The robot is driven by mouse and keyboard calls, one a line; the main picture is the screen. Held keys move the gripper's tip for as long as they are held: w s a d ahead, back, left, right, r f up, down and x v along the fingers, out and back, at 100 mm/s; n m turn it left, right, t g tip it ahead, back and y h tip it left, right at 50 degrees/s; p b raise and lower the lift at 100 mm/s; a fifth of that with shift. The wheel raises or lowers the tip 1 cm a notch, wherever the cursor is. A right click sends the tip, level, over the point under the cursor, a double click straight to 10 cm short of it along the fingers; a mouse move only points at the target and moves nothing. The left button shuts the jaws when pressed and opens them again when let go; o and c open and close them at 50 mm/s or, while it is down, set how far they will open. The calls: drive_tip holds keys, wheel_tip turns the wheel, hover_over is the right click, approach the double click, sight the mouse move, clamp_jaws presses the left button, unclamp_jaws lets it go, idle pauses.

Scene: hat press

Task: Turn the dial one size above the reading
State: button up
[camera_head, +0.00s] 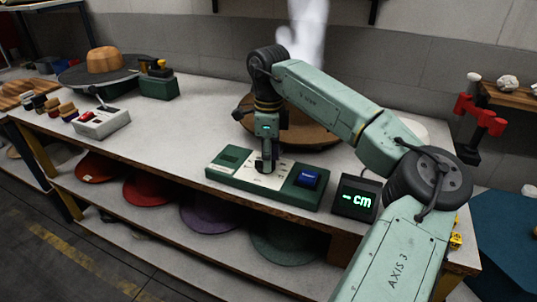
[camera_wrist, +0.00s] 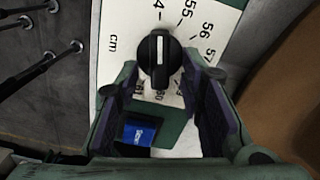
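The dial is a black knob with a white line (camera_wrist: 159,50), set on a white scale plate (camera_wrist: 118,22) marked in cm. Numbers 55, 56 and 57 show at upper right in the wrist view; 60 and 61 show below the knob, partly hidden. The white line runs nearly upright in the picture. My gripper (camera_wrist: 160,62) is open, with its fingertips on either side of the knob and a gap visible. In the head view my gripper (camera_head: 267,168) points down over the green control box (camera_head: 222,170) and hides the dial. The display (camera_head: 357,198) reads "- cm", with no number.
A blue button (camera_head: 308,178) sits on the box's right end, and it also shows in the wrist view (camera_wrist: 138,135). A round brown board (camera_head: 310,132) lies behind my gripper. A grey box with a red switch (camera_head: 101,122) stands left; felt discs lie on the shelf below.

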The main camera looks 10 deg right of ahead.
drive_tip(key=shift+f, duration=0.1)
drive_tip(key=shift+c, duration=0.5)
clamp_jaws()
